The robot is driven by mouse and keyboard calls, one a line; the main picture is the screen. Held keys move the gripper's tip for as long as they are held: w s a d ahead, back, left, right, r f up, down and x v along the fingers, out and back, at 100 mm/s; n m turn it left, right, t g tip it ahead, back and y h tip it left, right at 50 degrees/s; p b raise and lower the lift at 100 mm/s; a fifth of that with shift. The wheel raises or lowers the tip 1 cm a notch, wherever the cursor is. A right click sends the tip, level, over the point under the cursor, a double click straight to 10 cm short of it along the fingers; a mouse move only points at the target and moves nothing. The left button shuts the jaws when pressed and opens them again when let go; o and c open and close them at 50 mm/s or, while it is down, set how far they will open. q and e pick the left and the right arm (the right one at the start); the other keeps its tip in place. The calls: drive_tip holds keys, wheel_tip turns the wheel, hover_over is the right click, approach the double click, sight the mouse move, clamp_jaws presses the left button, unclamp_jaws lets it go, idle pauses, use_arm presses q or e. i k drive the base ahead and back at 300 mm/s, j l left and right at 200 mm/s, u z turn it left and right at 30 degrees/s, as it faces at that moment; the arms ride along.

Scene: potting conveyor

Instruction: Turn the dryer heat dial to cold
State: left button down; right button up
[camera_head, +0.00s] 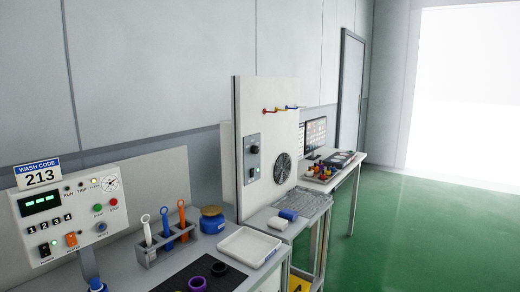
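A tall white panel with a round fan grille (282,168) stands in the middle of the view and looks like the dryer. A narrow grey control box (247,160) is fixed on its face. An upper dark knob (254,149) and a lower control (251,173) sit on this box. They are too small for me to read a label or pointer, so I cannot tell which is the heat dial or how it is set. Neither of my grippers shows in this view.
A tool rack (164,250), blue jar (212,220) and white tray (248,247) occupy the near bench. Coloured hooks (285,108) stick out from the panel. Green floor (430,230) is clear at right.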

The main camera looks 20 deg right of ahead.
sight(255, 150)
drive_tip(key=i+l, duration=0.2)
drive_tip(key=l, duration=0.15)
drive_tip(key=i+l+u, duration=0.1)
drive_tip(key=l, duration=0.25)
drive_tip(key=i+l, duration=0.25)
drive_tip(key=i+l+u, duration=0.1)
drive_tip(key=l, duration=0.35)
drive_tip(key=i+l+u, duration=0.1)
drive_tip(key=i+l, duration=0.3)
drive_tip(key=l, duration=0.35)
